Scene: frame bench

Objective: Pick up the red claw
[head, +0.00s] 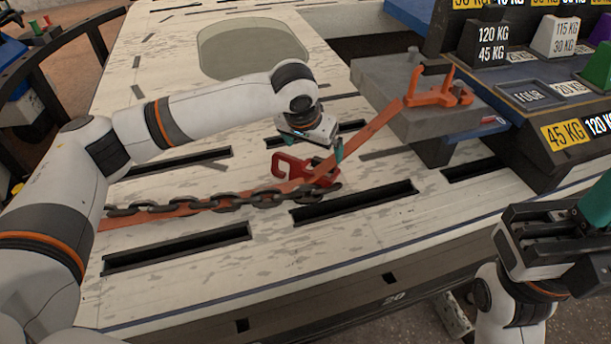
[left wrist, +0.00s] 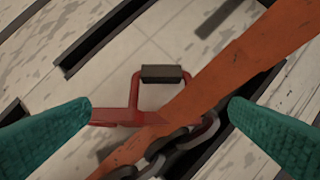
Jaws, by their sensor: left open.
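The red claw (head: 288,164) lies on the pale slotted bench, beside the orange strap and dark chain. In the left wrist view the red claw (left wrist: 133,100) shows a red frame with a dark grip bar, and the strap covers part of it. My left gripper (head: 326,149) is above the claw. Its teal fingers are wide apart in the wrist view (left wrist: 160,112), with the claw, strap and chain seen between them and nothing held. My right gripper (head: 560,225) is at the right edge, away from the claw; its opening is not clear.
The orange strap (head: 372,128) runs up to an orange bracket (head: 440,93) on a grey block (head: 375,82). The chain (head: 225,201) lies along the strap's lower part. Labelled weights (head: 484,45) stand at the upper right. Long slots (head: 180,249) cut the bench.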

